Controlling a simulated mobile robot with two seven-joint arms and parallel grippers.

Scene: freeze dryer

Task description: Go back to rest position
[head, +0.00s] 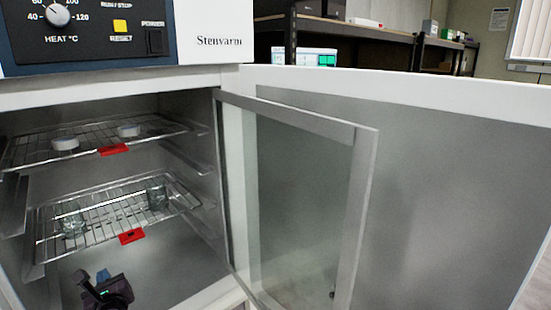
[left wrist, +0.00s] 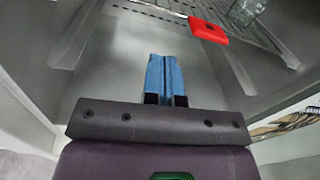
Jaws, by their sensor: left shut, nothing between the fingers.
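My left gripper (head: 103,276) is low in the head view, in front of the dryer chamber and below the lower rack. In the left wrist view its blue fingers (left wrist: 165,78) are together with nothing between them, pointing toward the chamber under a wire rack with a red tab (left wrist: 208,29). My right gripper is not in view.
The chamber holds an upper rack (head: 83,147) with two white dishes and a lower rack (head: 112,205) with two glass vessels. The glass inner door (head: 305,200) and grey-lined outer door (head: 440,190) stand open at right. Shelving (head: 350,33) stands behind.

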